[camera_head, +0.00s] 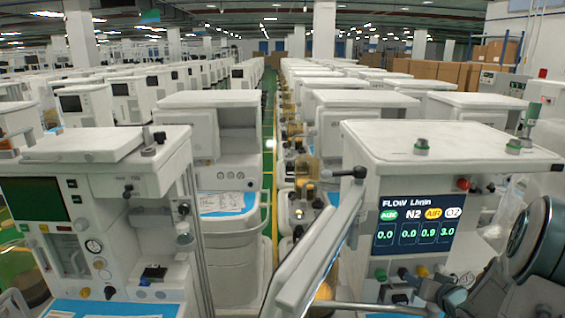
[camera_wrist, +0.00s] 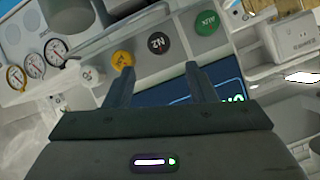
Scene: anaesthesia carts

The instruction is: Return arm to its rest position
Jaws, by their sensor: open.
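My gripper (camera_wrist: 160,90) shows in the wrist view with its two dark fingers apart and nothing between them. Beyond the fingertips is a cart's front panel with a yellow AIR knob (camera_wrist: 122,59), a black N2 knob (camera_wrist: 157,43), a green knob (camera_wrist: 206,24) and a white knob (camera_wrist: 92,76). Whether the fingertips touch the panel cannot be told. In the head view, part of my arm (camera_head: 540,245) shows at the right edge, in front of the right cart (camera_head: 440,145).
The right cart's flow screen (camera_head: 412,222) reads 0.0, 0.0, 0.9 and 3.0. A pale rail (camera_head: 312,255) slants up beside it. Another cart (camera_head: 100,180) stands at the left. Rows of carts fill the hall, with a narrow green aisle (camera_head: 268,130) between them.

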